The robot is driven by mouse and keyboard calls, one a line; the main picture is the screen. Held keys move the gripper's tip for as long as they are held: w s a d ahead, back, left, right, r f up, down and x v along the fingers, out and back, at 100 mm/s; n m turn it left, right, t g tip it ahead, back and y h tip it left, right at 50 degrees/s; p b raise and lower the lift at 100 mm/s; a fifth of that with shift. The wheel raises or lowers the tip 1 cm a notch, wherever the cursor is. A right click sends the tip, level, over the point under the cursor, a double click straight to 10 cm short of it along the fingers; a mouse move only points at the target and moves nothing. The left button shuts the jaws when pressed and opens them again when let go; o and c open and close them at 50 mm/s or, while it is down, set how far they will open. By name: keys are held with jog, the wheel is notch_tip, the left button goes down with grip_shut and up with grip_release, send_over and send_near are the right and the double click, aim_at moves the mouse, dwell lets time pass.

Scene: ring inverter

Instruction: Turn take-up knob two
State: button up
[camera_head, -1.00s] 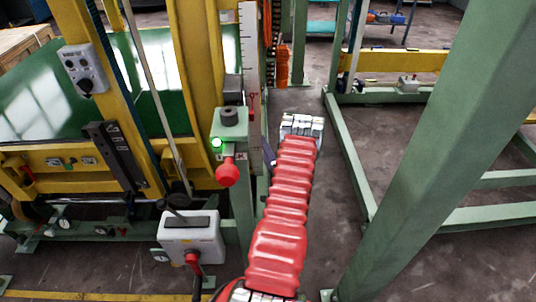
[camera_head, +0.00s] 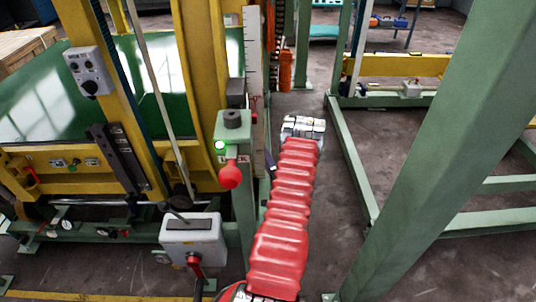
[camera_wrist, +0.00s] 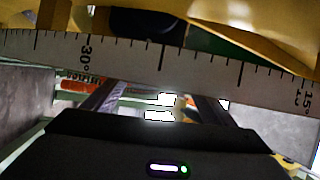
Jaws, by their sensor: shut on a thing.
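My gripper (camera_wrist: 155,106) shows in the wrist view with its two dark fingers reaching up behind a white degree scale (camera_wrist: 165,62). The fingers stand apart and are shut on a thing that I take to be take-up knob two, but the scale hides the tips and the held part. A dark rounded part (camera_wrist: 150,22) shows beyond the scale; I cannot tell whether it is the knob. In the head view my red-sleeved arm reaches forward beside the green post, and the gripper is mostly hidden there.
A green post carries a red mushroom knob (camera_head: 231,177) and a lit green lamp (camera_head: 220,145) close left of my arm. A grey lever box (camera_head: 193,240) stands low in front.

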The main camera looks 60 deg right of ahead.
jog(key=shift+s+f, duration=0.1)
jog(key=shift+s, duration=0.2)
jog(key=shift+c, duration=1.2)
jog(key=s+a+f, duration=0.2)
jog(key=s+f, duration=0.5)
jog(key=f, duration=0.4)
jog(key=shift+a+f, duration=0.3)
jog(key=shift+a, duration=0.05)
jog(key=shift+s, duration=0.1)
dwell(0.4)
